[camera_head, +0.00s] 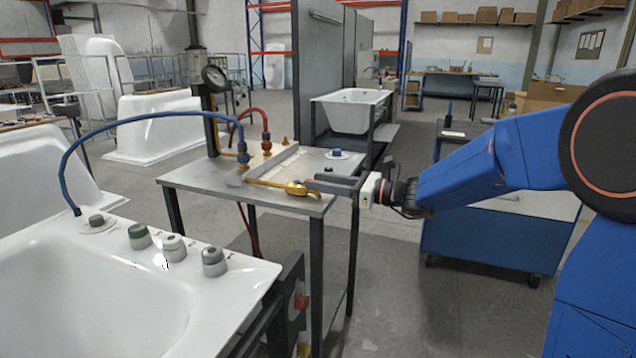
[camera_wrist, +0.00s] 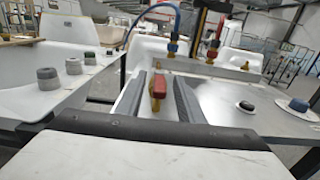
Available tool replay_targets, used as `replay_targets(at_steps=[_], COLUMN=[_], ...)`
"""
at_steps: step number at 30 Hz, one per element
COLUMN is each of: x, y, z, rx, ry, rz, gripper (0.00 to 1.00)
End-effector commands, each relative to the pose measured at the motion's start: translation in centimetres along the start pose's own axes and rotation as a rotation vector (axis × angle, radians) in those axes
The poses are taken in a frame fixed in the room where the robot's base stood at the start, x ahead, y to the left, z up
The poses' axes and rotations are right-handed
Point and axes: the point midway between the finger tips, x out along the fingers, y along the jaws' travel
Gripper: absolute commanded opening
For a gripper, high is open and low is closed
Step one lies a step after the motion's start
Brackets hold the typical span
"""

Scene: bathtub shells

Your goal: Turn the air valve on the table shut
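The air valve has a brass body (camera_head: 297,188) near the front edge of the grey table (camera_head: 205,177), with a brass pipe running left from it. In the wrist view its red lever (camera_wrist: 158,86) points away from the camera, roughly in line with my fingers. My gripper (camera_head: 318,182) reaches in from the right, level, at the valve. In the wrist view my gripper's two dark ridged fingers (camera_wrist: 166,92) stand on either side of the red lever, with a narrow gap on each side. The lever is hard to make out in the head view.
Blue (camera_head: 243,153) and red (camera_head: 266,143) hose fittings stand behind the valve, below a pressure gauge (camera_head: 214,77). A dark blue knob (camera_head: 335,154) sits at the table's right. A white tub (camera_head: 110,290) with several knobs is at front left. A blue cart (camera_head: 490,235) stands right.

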Motion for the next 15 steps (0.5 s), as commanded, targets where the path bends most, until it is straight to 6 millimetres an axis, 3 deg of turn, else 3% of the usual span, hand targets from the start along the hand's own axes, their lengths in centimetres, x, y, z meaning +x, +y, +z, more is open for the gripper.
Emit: replay_targets(at_steps=[4,14,15], x=[1.04,1.26,1.26], y=[0.02,0.00,0.00], z=[-0.06,-0.03,-0.03], rx=[0.001,0.000,0.000], ry=[0.001,0.001,0.001], rz=[0.000,0.000,0.000], gripper=[0.34,0.34,0.27])
